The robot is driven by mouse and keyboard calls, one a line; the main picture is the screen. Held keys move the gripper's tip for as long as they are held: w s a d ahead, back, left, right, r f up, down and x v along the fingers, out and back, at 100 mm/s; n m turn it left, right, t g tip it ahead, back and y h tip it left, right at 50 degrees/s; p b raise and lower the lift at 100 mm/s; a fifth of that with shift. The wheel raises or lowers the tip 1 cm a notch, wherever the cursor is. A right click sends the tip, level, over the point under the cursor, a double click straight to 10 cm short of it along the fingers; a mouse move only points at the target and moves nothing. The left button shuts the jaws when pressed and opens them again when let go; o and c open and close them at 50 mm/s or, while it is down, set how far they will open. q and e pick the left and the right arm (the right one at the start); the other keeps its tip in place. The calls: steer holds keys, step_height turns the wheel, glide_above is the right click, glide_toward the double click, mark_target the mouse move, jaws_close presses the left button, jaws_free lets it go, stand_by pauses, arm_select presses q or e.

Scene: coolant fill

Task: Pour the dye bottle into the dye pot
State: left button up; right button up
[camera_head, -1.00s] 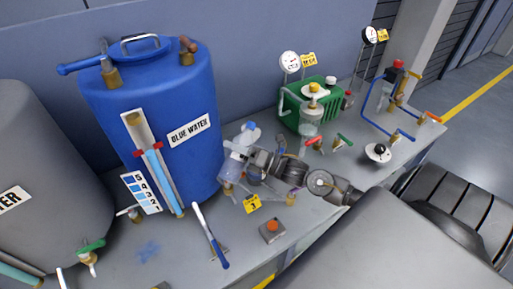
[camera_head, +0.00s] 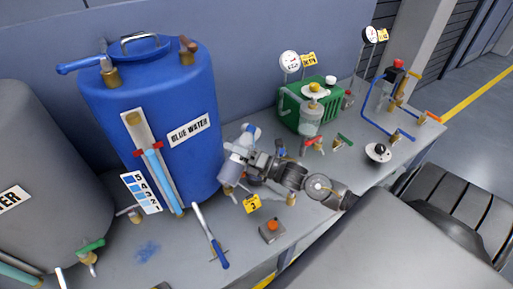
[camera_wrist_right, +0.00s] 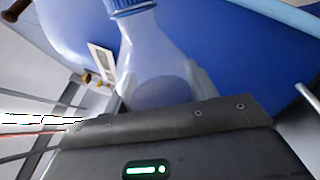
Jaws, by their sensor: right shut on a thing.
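A translucent bottle with a blue cap (camera_wrist_right: 150,55) is in my right gripper (camera_wrist_right: 155,105), filling the middle of the right wrist view. The jaws are shut around its lower body. In the head view the right gripper (camera_head: 238,163) is in front of the blue tank's lower right side. The bottle's pale blue upper part (camera_head: 252,132) shows just behind it. A brass fitting (camera_head: 228,188) and a yellow tag marked 3 (camera_head: 252,203) are below the gripper. I cannot clearly make out the dye pot; my gripper covers that spot. My left gripper is out of view.
The blue tank labelled BLUE WATER (camera_head: 150,125) stands close left of the gripper. A blue-handled lever (camera_head: 212,240) and an orange button box (camera_head: 272,231) are in front. A green unit (camera_head: 306,106) and gauges are to the right. A grey tank (camera_head: 45,175) is at left.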

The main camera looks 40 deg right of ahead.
steer(key=shift+f+m, duration=0.15)
steer(key=shift+m, duration=0.15)
stand_by(0.4)
steer(key=shift+a+r+m+t+h+p, duration=0.15)
steer(key=shift+r+m+t+h+p, duration=0.15)
steer(key=shift+r+m+p, duration=0.45)
stand_by(2.3)
